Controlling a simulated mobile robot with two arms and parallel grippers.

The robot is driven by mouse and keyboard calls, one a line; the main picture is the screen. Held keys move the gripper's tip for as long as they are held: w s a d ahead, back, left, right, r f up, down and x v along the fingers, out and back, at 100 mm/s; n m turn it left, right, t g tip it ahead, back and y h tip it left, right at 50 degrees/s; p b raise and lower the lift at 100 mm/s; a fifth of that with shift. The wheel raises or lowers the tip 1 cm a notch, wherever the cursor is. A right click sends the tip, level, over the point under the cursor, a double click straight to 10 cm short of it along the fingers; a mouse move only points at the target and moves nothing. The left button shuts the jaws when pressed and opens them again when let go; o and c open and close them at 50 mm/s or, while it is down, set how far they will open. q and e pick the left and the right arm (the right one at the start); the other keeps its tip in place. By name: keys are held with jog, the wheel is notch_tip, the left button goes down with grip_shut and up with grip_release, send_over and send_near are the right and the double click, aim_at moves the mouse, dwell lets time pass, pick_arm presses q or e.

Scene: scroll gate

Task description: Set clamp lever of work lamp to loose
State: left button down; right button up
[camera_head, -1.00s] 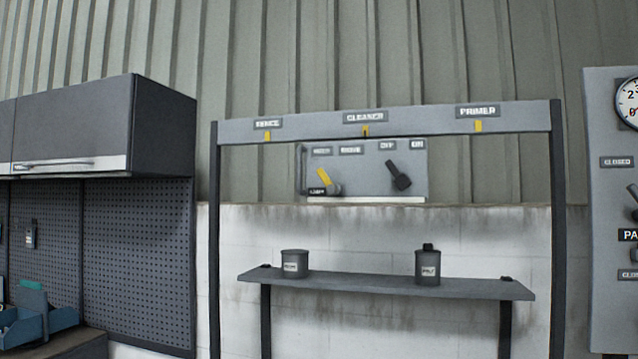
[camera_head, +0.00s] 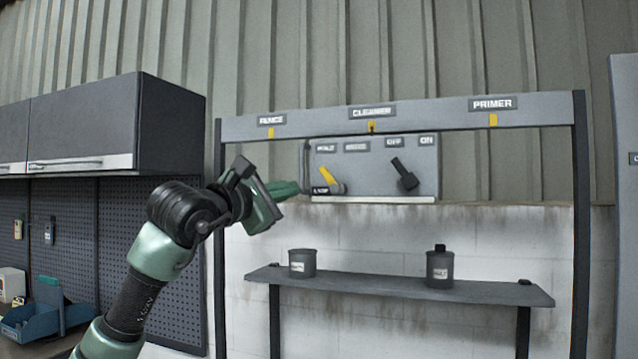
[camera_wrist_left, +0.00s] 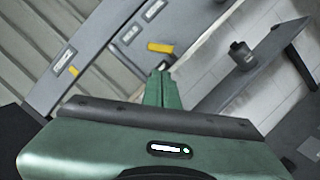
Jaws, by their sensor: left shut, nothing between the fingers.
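The lamp panel (camera_head: 371,177) is a grey plate on the wall, behind the frame's top bar. My right gripper is not in view.
The frame's top bar (camera_head: 420,115) and left post (camera_head: 219,260) stand close to my left arm. A cabinet (camera_head: 110,125) and pegboard are at left.

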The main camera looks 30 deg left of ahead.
aim_at(330, 179)
pick_arm(q)
jog(key=shift+a+r, duration=0.1)
jog(key=shift+a, duration=0.15)
jog(key=shift+w, duration=0.1)
jog(key=w+p, duration=0.1)
jog(key=w, duration=0.2)
jog(key=w+r+p, duration=0.1)
jog(key=w+p, duration=0.1)
jog(key=w, duration=0.1)
jog(key=w+p, duration=0.2)
jog(key=w, duration=0.1)
jog(key=shift+w+a+r, duration=0.1)
jog(key=shift+w+r, duration=0.05)
jog(key=shift+w, duration=0.2)
jog(key=shift+s, duration=0.1)
